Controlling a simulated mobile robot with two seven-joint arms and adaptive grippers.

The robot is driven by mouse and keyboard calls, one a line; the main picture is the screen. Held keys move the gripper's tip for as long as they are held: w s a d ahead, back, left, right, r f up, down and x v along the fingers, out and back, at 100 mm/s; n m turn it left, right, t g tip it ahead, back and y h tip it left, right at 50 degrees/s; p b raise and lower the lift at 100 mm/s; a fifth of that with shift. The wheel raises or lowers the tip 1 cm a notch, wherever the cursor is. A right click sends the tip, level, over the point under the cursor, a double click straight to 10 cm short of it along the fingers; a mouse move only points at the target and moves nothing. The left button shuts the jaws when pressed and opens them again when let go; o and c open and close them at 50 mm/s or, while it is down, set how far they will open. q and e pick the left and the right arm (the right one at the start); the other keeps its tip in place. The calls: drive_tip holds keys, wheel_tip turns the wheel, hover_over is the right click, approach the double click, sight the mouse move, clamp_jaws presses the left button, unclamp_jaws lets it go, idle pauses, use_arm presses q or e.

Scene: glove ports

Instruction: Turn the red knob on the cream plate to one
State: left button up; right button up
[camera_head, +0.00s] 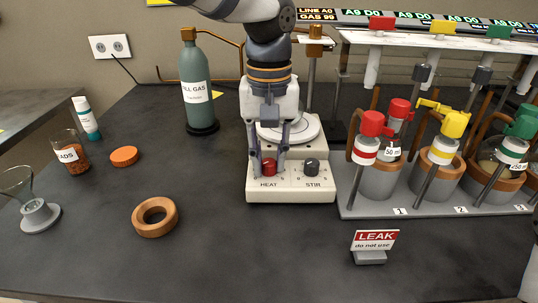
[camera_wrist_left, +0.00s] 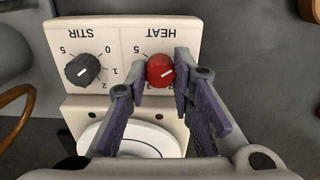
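The cream plate (camera_head: 290,190) is the front panel of a hot plate, with a red knob (camera_head: 269,167) labelled HEAT and a dark knob (camera_head: 312,166) labelled STIR. My left gripper (camera_head: 268,163) points down with one finger on each side of the red knob. The left wrist view shows the panel upside down; there the red knob (camera_wrist_left: 160,71) sits between the fingertips, which look open with narrow gaps. Its white mark points to the upper right in that view. The fingers hide part of its number scale.
A green gas bottle (camera_head: 195,90) stands behind left. A rack (camera_head: 430,205) with red, yellow and green capped vessels is at right. A LEAK sign (camera_head: 374,243) stands front right. A cork ring (camera_head: 155,217) lies front left. The bench before the plate is clear.

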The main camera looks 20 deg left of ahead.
use_arm(q)
drive_tip(key=shift+m, duration=0.3)
clamp_jaws()
use_arm(e)
drive_tip(key=shift+w+r, duration=0.15)
drive_tip(key=shift+w, duration=0.05)
use_arm(q)
drive_tip(key=shift+r+m+p, duration=0.1)
drive_tip(key=shift+m+p, duration=0.2)
drive_tip(key=shift+m, duration=1.1)
drive_tip(key=m, duration=0.6)
use_arm(e)
drive_tip(key=shift+w+r, duration=0.35)
use_arm(q)
drive_tip(key=shift+m, duration=0.3)
drive_tip(key=o, duration=1)
unclamp_jaws()
